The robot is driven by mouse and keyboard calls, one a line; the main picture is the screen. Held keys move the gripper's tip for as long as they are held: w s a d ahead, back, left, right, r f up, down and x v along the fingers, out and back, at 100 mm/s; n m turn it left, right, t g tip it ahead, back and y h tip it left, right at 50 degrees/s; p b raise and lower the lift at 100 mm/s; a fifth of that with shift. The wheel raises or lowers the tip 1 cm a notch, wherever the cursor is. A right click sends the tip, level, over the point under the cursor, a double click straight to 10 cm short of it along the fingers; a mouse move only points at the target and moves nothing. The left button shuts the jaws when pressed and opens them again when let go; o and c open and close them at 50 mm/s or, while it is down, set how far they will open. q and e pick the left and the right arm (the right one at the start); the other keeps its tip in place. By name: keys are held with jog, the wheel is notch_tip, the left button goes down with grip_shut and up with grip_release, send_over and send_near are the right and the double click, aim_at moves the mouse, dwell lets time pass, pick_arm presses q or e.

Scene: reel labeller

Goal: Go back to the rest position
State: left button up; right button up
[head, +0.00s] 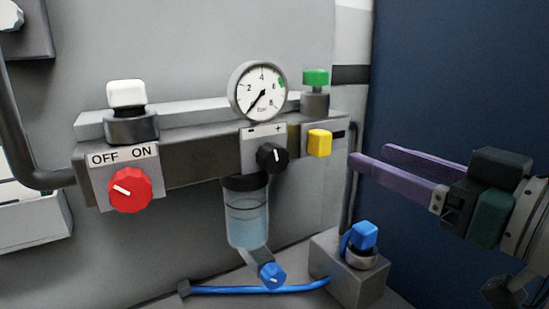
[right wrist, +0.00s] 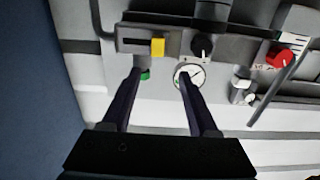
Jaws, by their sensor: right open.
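My right gripper (head: 369,153) is at the right of the head view, with two purple fingers apart and nothing between them. It points left toward the air unit and is just right of the yellow block (head: 319,143), seemingly not touching it. In the right wrist view its dark fingers (right wrist: 160,74) are spread, with the yellow block (right wrist: 158,47) and the gauge (right wrist: 189,76) beyond the tips. My left gripper is in neither view.
The wall unit carries a red OFF/ON knob (head: 130,190), a pressure gauge (head: 259,92), a black knob (head: 272,157) and a green-topped fitting (head: 315,91). Below are a clear bowl (head: 247,215), a blue hose (head: 250,290) and a blue-capped fitting (head: 364,236). A dark blue panel (head: 450,70) stands right.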

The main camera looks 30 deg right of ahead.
jog(key=shift+s, duration=0.25)
dwell(0.3)
jog(key=s+a+f+n+g, duration=0.1)
jog(key=s+a+f+g, duration=0.25)
jog(key=f, duration=0.25)
jog(key=s+a+f+g, duration=0.2)
jog(key=a+f+g, duration=0.15)
jog(key=f, duration=0.25)
jog(key=s+a+f+g+h, duration=0.1)
jog(key=s+f+g, duration=0.1)
jog(key=s+g, duration=0.25)
jog(key=s+a+f+g, duration=0.1)
jog(key=s+f+g, duration=0.2)
jog(key=s, duration=0.3)
notch_tip(320, 180, up, 38)
jog(key=p, duration=3.7)
jog(key=shift+d+f, duration=0.2)
jog(key=shift+w, duration=0.1)
